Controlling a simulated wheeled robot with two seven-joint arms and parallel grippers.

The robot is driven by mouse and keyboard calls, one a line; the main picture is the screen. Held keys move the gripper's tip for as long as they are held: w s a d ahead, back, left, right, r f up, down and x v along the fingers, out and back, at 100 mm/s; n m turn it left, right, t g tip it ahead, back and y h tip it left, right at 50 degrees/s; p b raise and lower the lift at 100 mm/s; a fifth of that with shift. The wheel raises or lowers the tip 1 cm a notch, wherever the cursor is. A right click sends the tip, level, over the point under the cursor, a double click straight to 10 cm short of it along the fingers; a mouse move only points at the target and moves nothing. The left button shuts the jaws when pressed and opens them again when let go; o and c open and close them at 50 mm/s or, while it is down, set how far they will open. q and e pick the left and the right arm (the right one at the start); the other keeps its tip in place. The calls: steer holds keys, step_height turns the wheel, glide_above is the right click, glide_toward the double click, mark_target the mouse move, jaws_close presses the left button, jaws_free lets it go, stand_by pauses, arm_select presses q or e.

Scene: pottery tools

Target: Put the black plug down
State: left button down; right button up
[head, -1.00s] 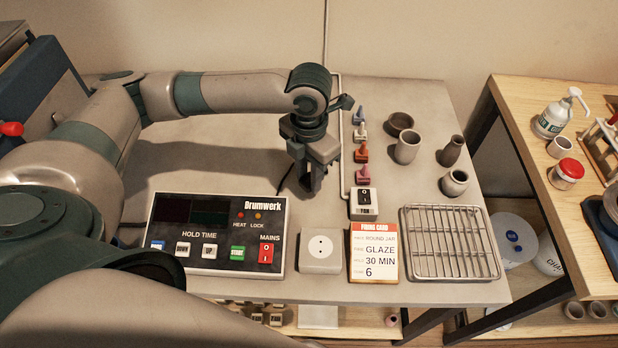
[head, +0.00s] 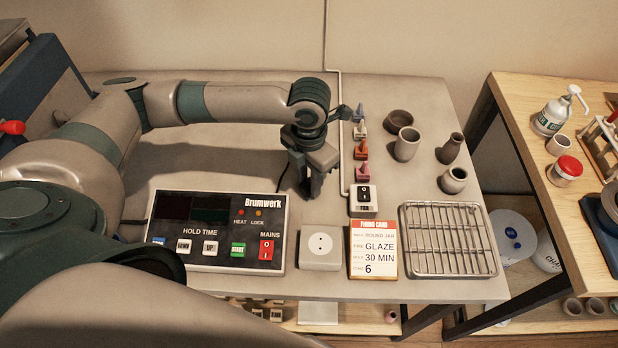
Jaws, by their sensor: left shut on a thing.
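My left gripper (head: 311,190) points down over the grey table, just behind the white socket box (head: 320,247) with its round two-hole outlet. It is shut on the black plug, which is dark and largely hidden between the fingers. A thin dark cable (head: 283,176) shows on the table just left of the fingers. I cannot tell whether the plug touches the table. My right gripper is not in view.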

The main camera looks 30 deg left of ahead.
mark_target(309, 184)
arm_select(q)
steer(key=c, duration=1.4)
jaws_free()
steer(key=shift+r, duration=0.15)
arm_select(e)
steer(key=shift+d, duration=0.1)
arm_select(q)
steer(key=shift+r, duration=0.6)
step_height(309, 184, up, 12)
steer(key=shift+f+b, duration=0.1)
steer(key=shift+b, duration=1)
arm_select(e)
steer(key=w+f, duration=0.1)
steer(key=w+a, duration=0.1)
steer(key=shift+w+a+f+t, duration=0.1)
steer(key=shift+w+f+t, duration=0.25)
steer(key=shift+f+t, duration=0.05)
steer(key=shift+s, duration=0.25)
